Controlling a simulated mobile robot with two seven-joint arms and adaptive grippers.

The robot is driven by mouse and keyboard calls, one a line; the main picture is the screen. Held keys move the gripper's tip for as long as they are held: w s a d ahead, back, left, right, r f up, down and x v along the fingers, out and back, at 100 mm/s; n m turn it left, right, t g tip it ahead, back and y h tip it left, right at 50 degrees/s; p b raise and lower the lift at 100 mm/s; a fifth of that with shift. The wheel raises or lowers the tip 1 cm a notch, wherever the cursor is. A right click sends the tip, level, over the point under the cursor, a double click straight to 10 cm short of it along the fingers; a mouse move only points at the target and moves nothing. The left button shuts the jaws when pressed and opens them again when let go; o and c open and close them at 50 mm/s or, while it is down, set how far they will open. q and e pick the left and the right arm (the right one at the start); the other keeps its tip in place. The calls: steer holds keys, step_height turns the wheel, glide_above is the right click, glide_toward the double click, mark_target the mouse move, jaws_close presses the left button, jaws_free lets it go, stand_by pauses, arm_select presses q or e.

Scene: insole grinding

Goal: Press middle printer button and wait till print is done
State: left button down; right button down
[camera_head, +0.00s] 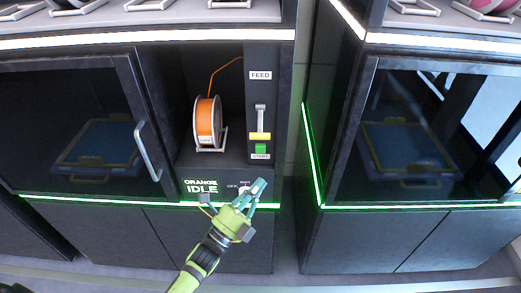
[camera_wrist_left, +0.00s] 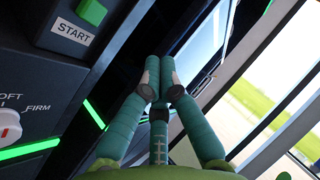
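The printer with the orange filament spool (camera_head: 207,122) has a panel reading "ORANGE IDLE" (camera_head: 201,186). Its green START button (camera_head: 260,148) sits below the FEED column, under a yellow part. The button also shows in the left wrist view (camera_wrist_left: 91,12) at the upper left, above its START label. My left gripper (camera_head: 261,184) is in front of the lower panel, just below the button and apart from it. In the left wrist view its teal fingers (camera_wrist_left: 160,78) come together at the tips, with nothing seen between them. It partly hides the panel's knob area. My right gripper is not in view.
A SOFT/FIRM knob (camera_wrist_left: 8,122) shows at the left of the left wrist view. A glass door with a handle (camera_head: 148,151) is left of the spool bay. Another printer cabinet (camera_head: 410,240) with green light strips stands to the right, across a narrow gap.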

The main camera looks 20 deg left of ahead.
arm_select(q)
steer(key=b, duration=0.3)
glide_toward(265, 149)
steer(key=w+d+r, duration=0.2)
steer(key=d+r, duration=0.1)
steer(key=d, duration=0.1)
steer(key=shift+w+a+b, duration=0.2)
steer(key=shift+w+b, duration=0.05)
steer(key=shift+w, duration=0.25)
steer(key=shift+w+a+b, duration=0.25)
steer(key=shift+w, duration=0.25)
steer(key=shift+f, duration=0.1)
steer(key=shift+w+a+b, duration=0.1)
steer(key=shift+w+b, duration=0.3)
steer(key=shift+w+a+b, duration=0.15)
steer(key=shift+w+b, duration=0.3)
stand_by(0.7)
steer(key=shift+s, duration=0.2)
steer(key=shift+s+d+p, duration=0.25)
steer(key=shift+s+p, duration=0.25)
steer(key=shift+s, duration=0.2)
